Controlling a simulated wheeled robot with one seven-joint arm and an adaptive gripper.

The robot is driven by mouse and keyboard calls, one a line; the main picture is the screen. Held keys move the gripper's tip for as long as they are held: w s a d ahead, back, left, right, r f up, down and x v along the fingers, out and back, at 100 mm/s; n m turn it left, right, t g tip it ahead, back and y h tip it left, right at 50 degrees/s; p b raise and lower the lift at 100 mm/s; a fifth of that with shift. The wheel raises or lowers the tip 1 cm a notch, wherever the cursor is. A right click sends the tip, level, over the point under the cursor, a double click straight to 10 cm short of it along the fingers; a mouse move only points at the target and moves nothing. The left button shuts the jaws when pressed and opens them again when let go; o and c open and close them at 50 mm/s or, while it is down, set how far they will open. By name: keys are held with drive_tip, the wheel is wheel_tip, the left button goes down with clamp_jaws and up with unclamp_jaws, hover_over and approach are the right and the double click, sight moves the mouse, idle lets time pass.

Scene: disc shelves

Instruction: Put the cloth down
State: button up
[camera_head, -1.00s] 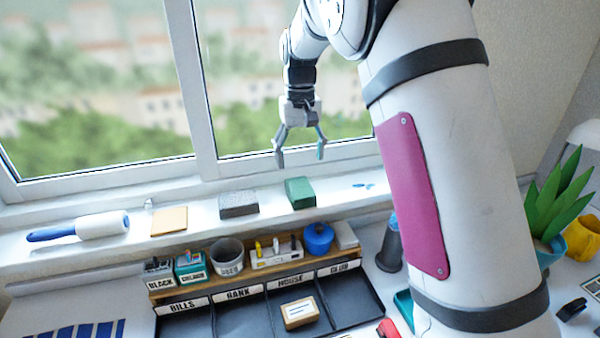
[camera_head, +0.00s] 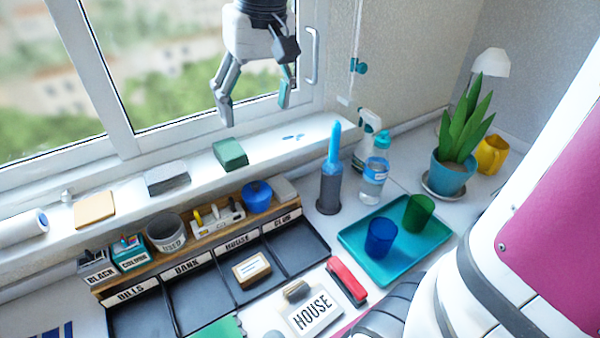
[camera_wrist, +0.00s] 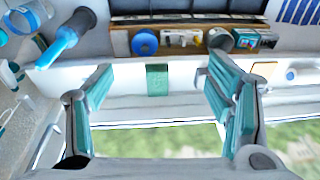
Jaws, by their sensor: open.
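A small green folded piece (camera_head: 230,153), which looks like the cloth, lies on the white window sill (camera_head: 290,150). My gripper (camera_head: 255,113) is open and empty, above the sill and a little right of the green piece, apart from it. In the wrist view my gripper (camera_wrist: 158,100) has its two teal fingers spread wide. The green piece (camera_wrist: 158,80) shows in the gap between them, below on the sill. A grey folded piece (camera_head: 168,178) lies farther left on the sill; I cannot tell its material.
Blue smears (camera_head: 293,137) mark the sill right of the green piece. A tan pad (camera_head: 94,210) and roller (camera_head: 22,228) lie left. The organizer's blue pot (camera_head: 257,195) stands in front. A duster (camera_head: 331,175), bottle (camera_head: 373,180) and teal tray (camera_head: 352,245) stand right.

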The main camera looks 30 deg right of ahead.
drive_tip(key=s+f+t, duration=0.1)
drive_tip(key=s+f, duration=0.1)
drive_tip(key=s, duration=0.7)
drive_tip(key=s+f+t, duration=0.1)
drive_tip(key=s+f, duration=0.1)
drive_tip(key=s, duration=0.6)
drive_tip(key=shift+s+a+f+h, duration=0.15)
drive_tip(key=shift+s+f+h, duration=0.2)
drive_tip(key=shift+f+h, duration=0.05)
